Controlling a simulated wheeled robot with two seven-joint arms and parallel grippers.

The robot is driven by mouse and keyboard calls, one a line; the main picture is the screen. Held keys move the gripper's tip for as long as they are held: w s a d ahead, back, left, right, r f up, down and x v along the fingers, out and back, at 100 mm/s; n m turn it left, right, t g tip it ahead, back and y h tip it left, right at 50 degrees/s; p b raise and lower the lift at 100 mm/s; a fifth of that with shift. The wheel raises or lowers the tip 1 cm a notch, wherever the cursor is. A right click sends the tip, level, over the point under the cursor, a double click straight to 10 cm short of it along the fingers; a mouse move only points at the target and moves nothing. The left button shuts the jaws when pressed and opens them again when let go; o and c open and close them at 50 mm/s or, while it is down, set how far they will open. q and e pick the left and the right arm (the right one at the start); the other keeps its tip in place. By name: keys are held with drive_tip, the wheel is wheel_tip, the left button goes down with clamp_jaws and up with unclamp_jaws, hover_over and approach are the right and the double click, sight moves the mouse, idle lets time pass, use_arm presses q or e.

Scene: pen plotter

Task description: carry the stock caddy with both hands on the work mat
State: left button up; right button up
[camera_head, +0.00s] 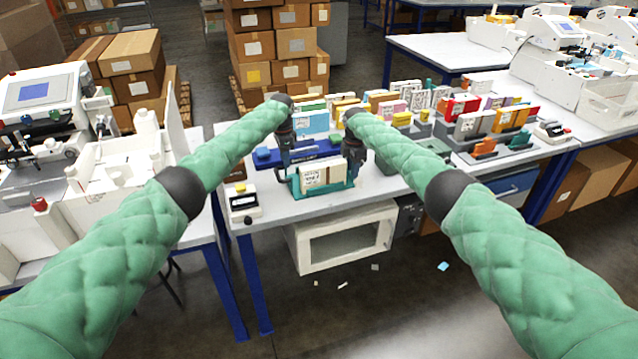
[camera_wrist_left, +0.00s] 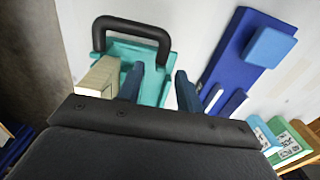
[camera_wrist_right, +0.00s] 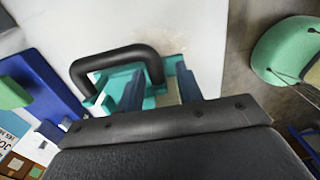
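The stock caddy (camera_head: 328,188) is a teal tray with black loop handles, holding a cream pack with printed labels. It stands near the front edge of the white table. My left gripper (camera_head: 287,160) is over its left end and my right gripper (camera_head: 353,158) over its right end. In the left wrist view, the left fingers (camera_wrist_left: 160,86) are apart near one black handle (camera_wrist_left: 132,28). In the right wrist view, the right fingers (camera_wrist_right: 160,88) are apart near the other handle (camera_wrist_right: 115,58). Neither gripper is closed on a handle. I cannot make out a separate work mat.
A blue fixture (camera_wrist_left: 238,60) lies just behind the caddy. A small device with a yellow button (camera_head: 241,201) stands at the table's left corner. Racks of coloured packs (camera_head: 465,118) fill the table to the right. A white machine (camera_head: 50,100) stands on the left table.

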use_arm(q)
wheel_tip(320, 180, up, 7)
drive_tip(key=shift+f, duration=0.2)
use_arm(e)
drive_tip(key=shift+r, duration=0.1)
use_arm(q)
drive_tip(key=shift+r, duration=0.35)
use_arm(e)
wheel_tip(320, 180, up, 12)
idle(0.4)
